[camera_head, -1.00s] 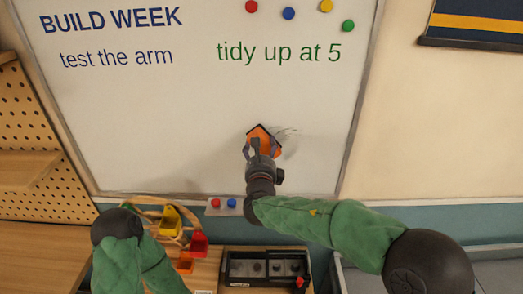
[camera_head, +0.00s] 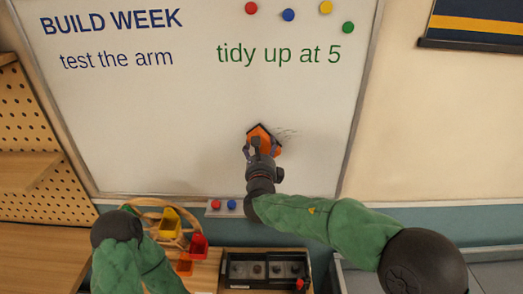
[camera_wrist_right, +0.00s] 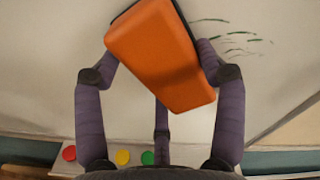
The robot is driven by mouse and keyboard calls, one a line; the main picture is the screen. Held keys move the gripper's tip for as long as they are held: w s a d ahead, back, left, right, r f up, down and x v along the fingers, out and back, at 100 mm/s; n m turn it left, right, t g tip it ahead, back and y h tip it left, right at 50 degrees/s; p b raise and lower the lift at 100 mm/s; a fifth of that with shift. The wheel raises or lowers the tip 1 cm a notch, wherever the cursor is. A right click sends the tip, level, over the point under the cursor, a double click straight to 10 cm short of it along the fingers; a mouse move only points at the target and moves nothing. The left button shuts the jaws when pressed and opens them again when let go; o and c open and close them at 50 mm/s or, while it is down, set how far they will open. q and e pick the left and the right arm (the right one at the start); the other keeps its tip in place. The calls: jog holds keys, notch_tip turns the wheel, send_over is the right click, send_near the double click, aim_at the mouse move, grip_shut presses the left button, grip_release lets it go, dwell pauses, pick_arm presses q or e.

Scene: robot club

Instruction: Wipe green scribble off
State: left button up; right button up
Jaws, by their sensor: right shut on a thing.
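My right gripper (camera_head: 262,150) is shut on an orange eraser (camera_head: 264,137) with a dark pad. The eraser is tilted and held against or very close to the whiteboard (camera_head: 180,120); exact contact cannot be told. In the right wrist view the eraser (camera_wrist_right: 160,55) sits between the purple fingers (camera_wrist_right: 155,75). Thin green marks of the scribble (camera_wrist_right: 240,42) show just right of the eraser there, and as faint dark strokes in the head view (camera_head: 288,133). Part of the scribble may be hidden behind the eraser. The left gripper is not visible; only my left arm shows at lower left.
Written lines "test the arm" (camera_head: 117,58) and green "tidy up at 5" (camera_head: 278,54) stand higher on the board, with several round magnets (camera_head: 288,14).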

jog(key=shift+w, duration=0.4)
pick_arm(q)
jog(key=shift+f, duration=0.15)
pick_arm(e)
jog(key=shift+d, duration=0.15)
